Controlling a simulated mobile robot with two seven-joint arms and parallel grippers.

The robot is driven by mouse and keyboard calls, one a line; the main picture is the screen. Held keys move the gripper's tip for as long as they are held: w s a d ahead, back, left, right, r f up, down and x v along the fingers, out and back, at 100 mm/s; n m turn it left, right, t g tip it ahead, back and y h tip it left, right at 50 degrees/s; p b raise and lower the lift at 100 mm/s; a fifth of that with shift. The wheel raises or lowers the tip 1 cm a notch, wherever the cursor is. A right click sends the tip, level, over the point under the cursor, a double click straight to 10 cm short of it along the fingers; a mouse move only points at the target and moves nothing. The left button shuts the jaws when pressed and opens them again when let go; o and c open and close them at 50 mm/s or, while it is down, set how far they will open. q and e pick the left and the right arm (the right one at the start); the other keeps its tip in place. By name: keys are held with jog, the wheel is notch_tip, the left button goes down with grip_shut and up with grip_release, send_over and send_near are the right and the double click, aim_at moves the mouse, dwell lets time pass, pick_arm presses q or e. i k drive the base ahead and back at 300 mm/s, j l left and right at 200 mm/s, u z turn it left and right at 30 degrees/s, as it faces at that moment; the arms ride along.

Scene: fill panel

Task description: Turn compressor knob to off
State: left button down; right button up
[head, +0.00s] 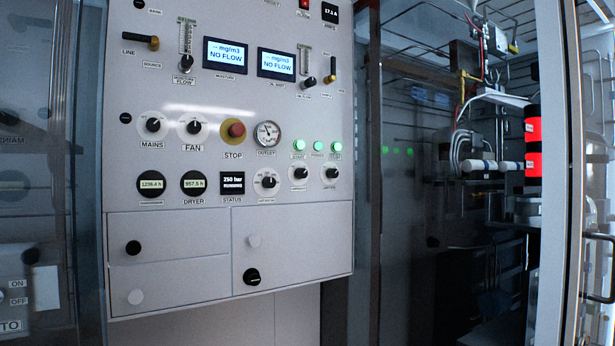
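The grey control panel (190,220) fills the left and middle of the head view. A mains knob (153,125) and a fan knob (194,127) sit beside the red stop button (236,129) on its yellow ring. Below the outlet gauge (267,134) are a lower left knob (268,181), a middle knob (300,173) and a right knob (331,173). Their labels are too small to read, so I cannot tell which is the compressor knob. Three green lights (318,146) glow above them. Neither gripper is in view.
Two screens (226,55) read NO FLOW. The lower panel doors (170,275) carry black and white round knobs. To the right, behind a metal frame post (368,150), are piping, hoses and a red-and-black cylinder (533,145). Nothing visibly blocks the panel front.

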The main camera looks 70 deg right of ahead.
aim_at(300, 173)
jog(key=z, duration=0.45)
jog(key=k+l+z, duration=0.1)
jog(key=z, duration=0.4)
jog(key=l+z, duration=0.1)
jog(key=z, duration=0.85)
jog(key=k+l, duration=0.05)
jog(key=l, duration=0.05)
